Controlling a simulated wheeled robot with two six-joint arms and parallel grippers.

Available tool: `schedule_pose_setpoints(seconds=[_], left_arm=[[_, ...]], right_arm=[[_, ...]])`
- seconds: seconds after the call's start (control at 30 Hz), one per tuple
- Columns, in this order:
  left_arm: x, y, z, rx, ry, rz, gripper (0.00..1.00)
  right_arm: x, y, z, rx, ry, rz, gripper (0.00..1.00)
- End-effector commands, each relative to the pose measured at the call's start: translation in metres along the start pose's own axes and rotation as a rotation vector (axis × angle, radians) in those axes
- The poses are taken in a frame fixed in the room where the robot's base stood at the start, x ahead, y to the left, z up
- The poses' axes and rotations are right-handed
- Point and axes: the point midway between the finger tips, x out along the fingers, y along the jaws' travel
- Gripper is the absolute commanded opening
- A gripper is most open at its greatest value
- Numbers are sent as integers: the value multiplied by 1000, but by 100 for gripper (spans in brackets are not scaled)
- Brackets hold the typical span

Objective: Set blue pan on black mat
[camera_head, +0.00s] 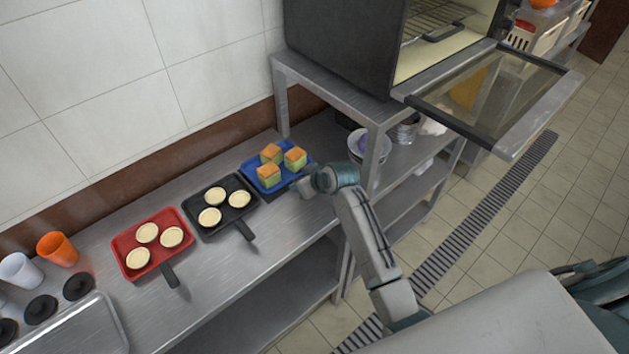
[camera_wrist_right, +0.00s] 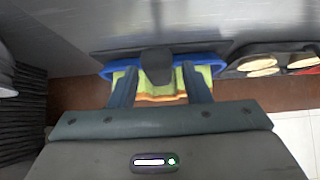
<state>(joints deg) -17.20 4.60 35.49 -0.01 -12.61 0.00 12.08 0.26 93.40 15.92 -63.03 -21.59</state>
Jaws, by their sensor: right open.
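The blue pan (camera_head: 284,178) lies on the steel counter near the shelf post and holds three orange-topped cubes. My right gripper (camera_head: 305,187) is at the pan's right side, over its handle. In the right wrist view the open fingers of the gripper (camera_wrist_right: 158,72) stand either side of the dark handle (camera_wrist_right: 156,62), with the blue pan (camera_wrist_right: 207,69) behind. I cannot see the fingers shut on it. My left gripper is not in view.
A black pan (camera_head: 238,212) and a red pan (camera_head: 126,243) with pale tarts sit left of the blue pan. A steel shelf post (camera_head: 373,160) and bowls (camera_head: 368,143) stand close right. An oven (camera_head: 345,40) with its door (camera_head: 500,95) open is above.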

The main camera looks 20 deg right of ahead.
Motion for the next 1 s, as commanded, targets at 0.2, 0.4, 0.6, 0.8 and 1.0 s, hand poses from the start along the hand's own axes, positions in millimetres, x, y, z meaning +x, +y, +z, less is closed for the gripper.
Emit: schedule_pose_setpoints(seconds=[0.2, 0.4, 0.6, 0.8, 1.0], left_arm=[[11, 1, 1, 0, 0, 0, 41], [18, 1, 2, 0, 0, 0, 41], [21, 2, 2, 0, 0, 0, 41], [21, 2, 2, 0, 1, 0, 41], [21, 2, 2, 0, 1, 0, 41]], right_arm=[[-41, 0, 2, -2, 2, 2, 43], [-77, 0, 1, -3, 2, 2, 43], [-98, 0, 1, -1, 0, 0, 43], [-103, 0, 0, -1, 0, -1, 43], [-102, 0, 0, -1, 0, -1, 43]])
